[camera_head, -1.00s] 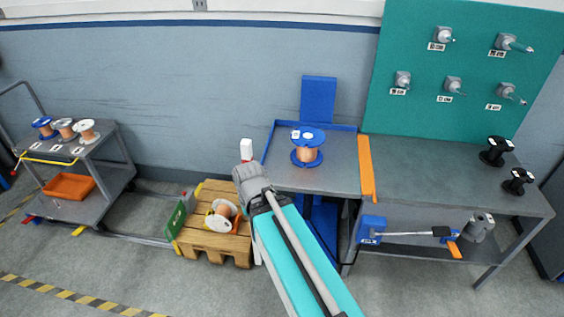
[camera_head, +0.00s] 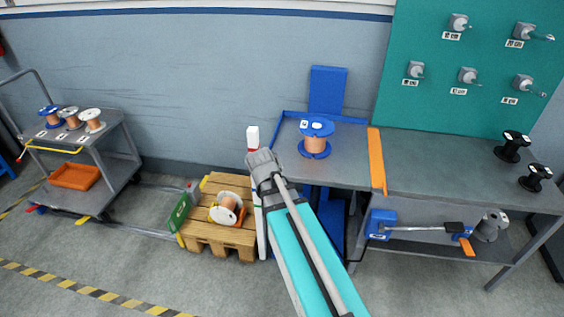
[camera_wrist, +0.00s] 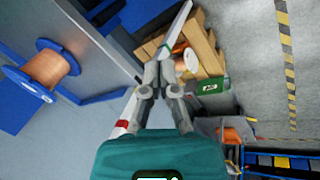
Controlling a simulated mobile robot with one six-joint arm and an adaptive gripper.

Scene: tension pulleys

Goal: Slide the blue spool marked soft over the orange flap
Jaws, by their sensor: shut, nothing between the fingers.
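A blue spool (camera_head: 316,140) wound with copper wire stands upright on the grey bench near its back left, a small white label on its top flange. The label is too small to read. It also shows in the wrist view (camera_wrist: 47,70) at the left. The orange flap (camera_head: 377,162) is a flat orange strip lying across the bench, to the right of the spool. My gripper is shut and empty in the wrist view (camera_wrist: 160,72), pointing down over the floor beside the bench. In the head view its fingers are hidden behind my arm, left of the spool.
A white post (camera_head: 254,140) with a red band stands close to my gripper. A wooden pallet (camera_head: 222,238) with a white-flanged spool lies below left. A cart (camera_head: 95,150) with several spools stands at far left. Black spools (camera_head: 512,148) stand on the bench's right. Blue rims edge the bench's left part.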

